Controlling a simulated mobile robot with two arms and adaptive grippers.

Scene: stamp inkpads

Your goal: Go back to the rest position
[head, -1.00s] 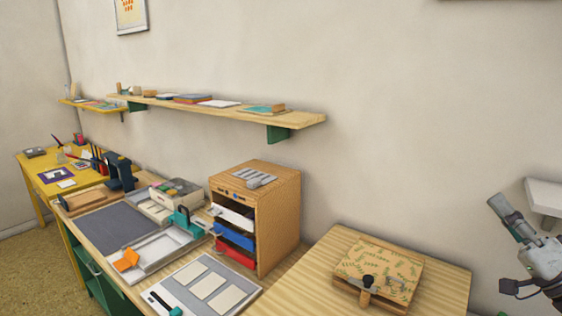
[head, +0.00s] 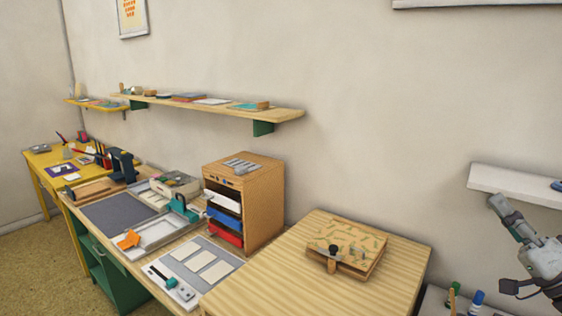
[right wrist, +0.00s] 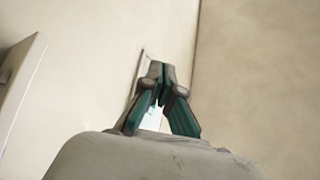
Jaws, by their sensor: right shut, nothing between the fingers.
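My right gripper (head: 498,203) is at the right edge of the head view, raised in front of the plain wall and a white shelf. It is well apart from the tables. In the right wrist view its two dark green fingers (right wrist: 160,68) come together at the tips, with nothing held between them. My left gripper is not in view.
A wooden table (head: 300,280) holds a patterned wooden press (head: 346,245). Left of it stand a drawer cabinet (head: 262,200) and a worktop with trays and a grey mat (head: 118,214). A white shelf (head: 515,185) is on the right wall; bottles (head: 477,298) stand low right.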

